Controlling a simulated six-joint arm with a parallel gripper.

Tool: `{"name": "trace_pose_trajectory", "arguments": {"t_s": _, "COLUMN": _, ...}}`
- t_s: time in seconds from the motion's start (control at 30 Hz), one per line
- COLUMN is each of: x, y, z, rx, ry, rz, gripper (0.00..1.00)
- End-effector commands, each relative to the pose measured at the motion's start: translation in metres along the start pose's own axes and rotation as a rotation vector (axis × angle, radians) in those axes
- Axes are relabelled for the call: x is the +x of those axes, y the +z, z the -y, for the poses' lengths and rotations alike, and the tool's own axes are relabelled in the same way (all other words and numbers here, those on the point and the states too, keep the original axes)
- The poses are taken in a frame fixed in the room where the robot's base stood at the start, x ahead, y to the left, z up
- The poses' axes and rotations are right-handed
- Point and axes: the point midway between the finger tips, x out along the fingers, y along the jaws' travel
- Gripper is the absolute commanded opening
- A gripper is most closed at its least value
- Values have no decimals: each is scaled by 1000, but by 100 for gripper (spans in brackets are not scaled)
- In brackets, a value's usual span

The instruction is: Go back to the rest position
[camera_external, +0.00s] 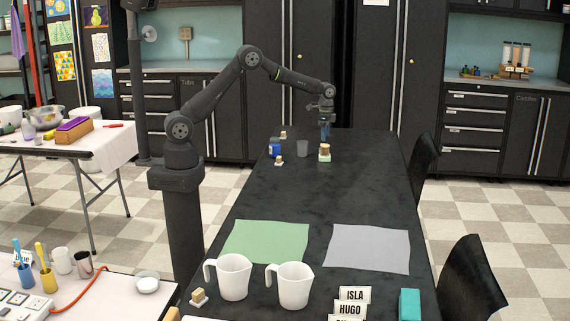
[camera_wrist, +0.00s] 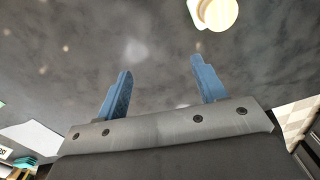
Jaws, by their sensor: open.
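My gripper (camera_external: 325,131) hangs at the end of my outstretched arm, above the far part of the black table (camera_external: 300,198). In the wrist view its two blue fingers (camera_wrist: 160,92) are apart with nothing between them. A small round tan-topped item (camera_external: 324,152) stands on the table just below and beside the gripper. A pale round thing also shows at the top of the wrist view (camera_wrist: 216,12), apart from the fingers.
Nearer lie a green sheet (camera_external: 265,241) and a grey sheet (camera_external: 368,248). Two white pitchers (camera_external: 234,277) and name cards (camera_external: 352,296) stand at the near end. The table's middle is clear.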

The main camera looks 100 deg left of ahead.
Motion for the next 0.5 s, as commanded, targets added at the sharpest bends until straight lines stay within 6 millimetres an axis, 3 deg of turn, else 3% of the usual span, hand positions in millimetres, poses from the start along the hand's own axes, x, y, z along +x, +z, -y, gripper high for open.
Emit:
{"name": "trace_pose_trajectory", "arguments": {"t_s": 0.1, "x": -10, "y": -2, "z": -17, "rx": -17, "ry": 0, "rz": 1, "gripper": 64}}
{"name": "trace_pose_trajectory", "arguments": {"t_s": 0.5, "x": -4, "y": 13, "z": -34, "rx": -337, "ry": 5, "rz": 7, "gripper": 64}}
